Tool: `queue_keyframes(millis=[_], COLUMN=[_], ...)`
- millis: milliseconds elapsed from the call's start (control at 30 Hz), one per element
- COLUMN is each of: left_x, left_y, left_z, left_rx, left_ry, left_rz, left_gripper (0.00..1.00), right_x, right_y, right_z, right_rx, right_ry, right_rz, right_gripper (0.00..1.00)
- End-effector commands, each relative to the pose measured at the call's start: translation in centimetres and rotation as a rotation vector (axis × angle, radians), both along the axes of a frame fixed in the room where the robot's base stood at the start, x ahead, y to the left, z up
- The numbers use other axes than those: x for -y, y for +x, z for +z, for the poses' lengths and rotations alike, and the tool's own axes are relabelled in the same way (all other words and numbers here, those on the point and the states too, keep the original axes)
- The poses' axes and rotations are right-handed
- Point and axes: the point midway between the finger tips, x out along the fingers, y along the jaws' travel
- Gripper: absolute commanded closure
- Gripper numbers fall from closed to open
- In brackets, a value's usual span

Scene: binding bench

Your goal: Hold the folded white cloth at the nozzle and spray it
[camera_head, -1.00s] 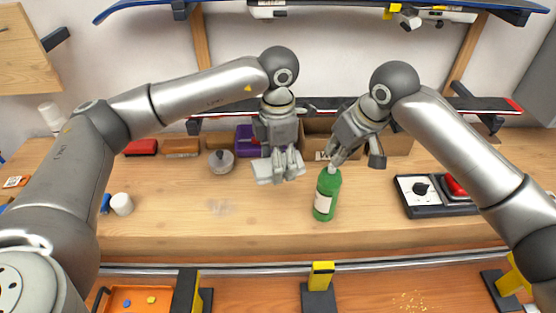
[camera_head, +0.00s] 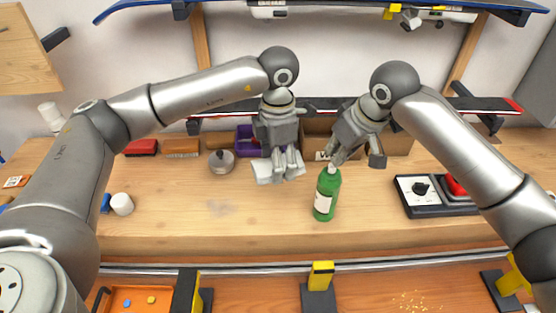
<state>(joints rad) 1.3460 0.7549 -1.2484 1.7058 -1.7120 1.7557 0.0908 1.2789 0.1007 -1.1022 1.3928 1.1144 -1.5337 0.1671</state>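The folded white cloth (camera_head: 264,172) is between the fingers of my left gripper (camera_head: 280,168), low over the middle of the bench. Its pale edges show around the fingers, which hide the rest. The green bottle (camera_head: 325,198) with a pale label stands on the bench, right of the cloth and apart from it. My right gripper (camera_head: 335,159) comes down on the bottle's top, with its fingers close together around the white head. The fingers cover most of the nozzle, so its direction is hidden. No spray shows.
A grey lidded pot (camera_head: 221,162) stands left of the cloth. A purple bin (camera_head: 246,140) and a cardboard box (camera_head: 400,143) are behind. A control box (camera_head: 421,190) is at right, a white cylinder (camera_head: 121,204) at left. The bench front is clear around a faint smudge (camera_head: 219,208).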

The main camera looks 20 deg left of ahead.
Motion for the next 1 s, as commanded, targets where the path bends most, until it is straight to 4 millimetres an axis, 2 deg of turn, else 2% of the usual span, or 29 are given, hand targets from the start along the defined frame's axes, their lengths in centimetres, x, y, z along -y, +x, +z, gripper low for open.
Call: queue_keyframes(millis=[1000], left_x=[0.0], left_y=[0.0], left_z=[0.0], left_rx=[0.000], left_ry=[0.000], left_rz=[0.000], left_gripper=[0.59], right_x=[0.0], right_y=[0.0], right_z=[-2.0], right_rx=[-0.001], right_ry=[-0.001], right_rz=[0.000], right_gripper=[1.00])
